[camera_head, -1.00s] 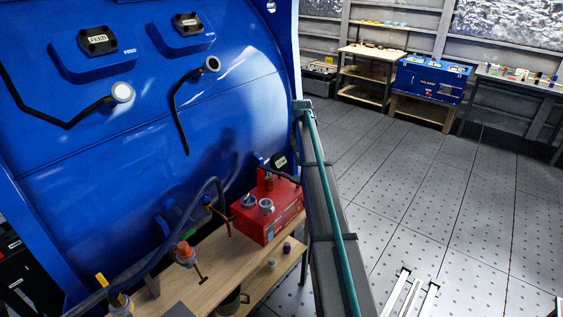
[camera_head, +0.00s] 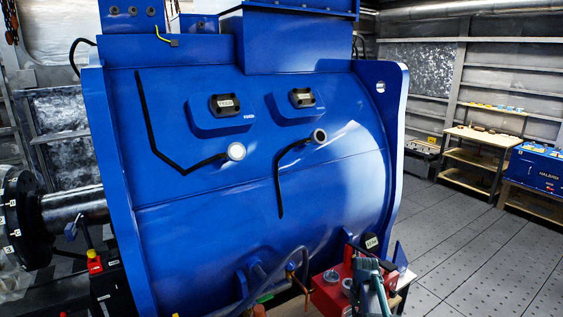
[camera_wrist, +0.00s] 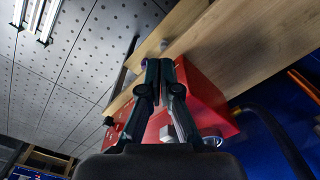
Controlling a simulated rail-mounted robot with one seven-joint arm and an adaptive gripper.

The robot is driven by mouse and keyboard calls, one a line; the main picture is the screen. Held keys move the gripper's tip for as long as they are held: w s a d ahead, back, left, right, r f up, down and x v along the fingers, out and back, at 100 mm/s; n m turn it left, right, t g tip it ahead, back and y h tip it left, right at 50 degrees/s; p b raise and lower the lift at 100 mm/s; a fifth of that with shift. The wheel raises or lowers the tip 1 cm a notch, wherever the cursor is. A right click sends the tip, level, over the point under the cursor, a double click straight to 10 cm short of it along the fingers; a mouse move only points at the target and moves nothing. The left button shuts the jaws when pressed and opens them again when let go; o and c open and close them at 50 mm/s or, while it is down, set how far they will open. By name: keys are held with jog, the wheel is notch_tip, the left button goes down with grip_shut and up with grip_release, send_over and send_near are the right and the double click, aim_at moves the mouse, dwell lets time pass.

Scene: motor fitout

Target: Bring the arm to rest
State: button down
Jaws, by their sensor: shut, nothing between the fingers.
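My gripper (camera_wrist: 165,66) is in the wrist view, with its two dark fingers close together and nothing between them. The fingers show in front of the red box (camera_wrist: 206,90) and the wooden bench top (camera_wrist: 240,50). Whether they touch either cannot be told. In the head view, a grey and teal part that looks like my arm (camera_head: 370,286) shows at the bottom, in front of the red box (camera_head: 328,292). My fingertips cannot be made out there.
A large blue motor housing (camera_head: 240,215) fills the middle of the head view, with two black cables (camera_head: 175,155) on its face. Wooden shelving (camera_head: 480,157) and a blue case (camera_head: 537,168) stand at the back right. The floor (camera_head: 460,250) at right is clear.

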jog(key=s+a+f+n, duration=0.1)
jog(key=s+a+f, duration=0.2)
jog(key=s, duration=0.4)
jog(key=s+a+f+n, duration=0.1)
jog(key=s+a+f, duration=0.15)
jog(key=s, duration=0.45)
jog(key=s+a+f+n, duration=0.1)
jog(key=s+a+f, duration=0.1)
jog(key=s+a, duration=0.35)
jog(key=s+d+f+g+b, duration=0.1)
jog(key=s+f+g+b, duration=0.5)
jog(key=s+f, duration=2.2)
jog(key=s+b, duration=0.1)
jog(key=b, duration=0.2)
jog(key=shift+s+d+g, duration=0.3)
jog(key=shift+s+g, duration=0.1)
